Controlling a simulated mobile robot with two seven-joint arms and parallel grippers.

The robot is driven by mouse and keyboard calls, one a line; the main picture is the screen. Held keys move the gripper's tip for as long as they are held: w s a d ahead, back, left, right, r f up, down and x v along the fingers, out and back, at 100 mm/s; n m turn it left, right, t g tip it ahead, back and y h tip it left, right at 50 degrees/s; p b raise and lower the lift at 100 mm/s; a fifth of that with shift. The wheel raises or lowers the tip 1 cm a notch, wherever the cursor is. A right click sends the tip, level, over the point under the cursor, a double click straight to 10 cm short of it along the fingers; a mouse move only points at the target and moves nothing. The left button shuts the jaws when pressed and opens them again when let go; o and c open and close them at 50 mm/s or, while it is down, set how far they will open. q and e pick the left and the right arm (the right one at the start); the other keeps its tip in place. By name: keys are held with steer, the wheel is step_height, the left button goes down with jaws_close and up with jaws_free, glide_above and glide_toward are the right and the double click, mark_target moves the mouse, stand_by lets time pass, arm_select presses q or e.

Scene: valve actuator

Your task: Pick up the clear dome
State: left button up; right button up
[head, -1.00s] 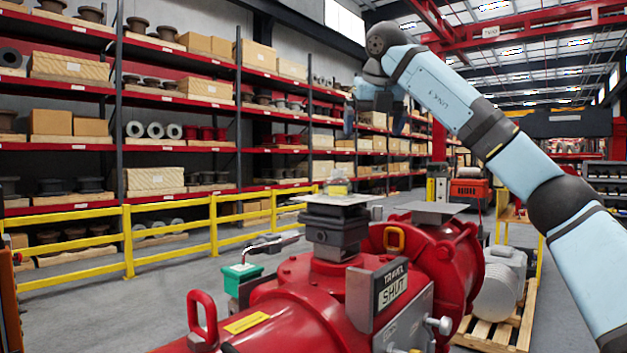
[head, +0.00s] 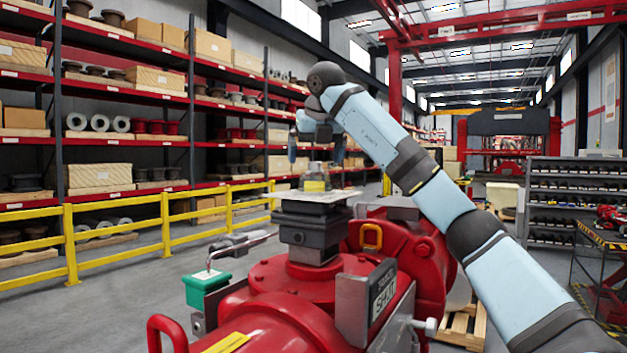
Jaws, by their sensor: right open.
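The clear dome (head: 317,173) sits on a flat pale plate (head: 340,197) on top of the dark block of the red valve actuator (head: 285,290). Something yellow shows inside or through it. My right gripper (head: 315,157) points down with its fingers apart, one to each side of the dome's top in the picture. It is open and empty. I cannot tell whether it is at the dome's depth or behind it. My left gripper is not in view.
A grey bracket with a "SHUT" sign (head: 384,299) stands on the actuator's near right. A green box (head: 207,289) with a bent handle is at the left. Yellow railing (head: 120,230) and loaded shelves lie behind. Open floor shows at the left.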

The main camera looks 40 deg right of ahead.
mark_target(315, 174)
steer(key=shift+s+f, duration=0.15)
steer(key=shift+s, duration=0.05)
steer(key=shift+f, duration=0.25)
steer(key=p+x, duration=0.1)
steer(key=x, duration=0.4)
steer(key=shift+s+d, duration=0.1)
steer(key=shift+d, duration=0.05)
steer(key=shift+r, duration=0.1)
steer(key=c, duration=0.9)
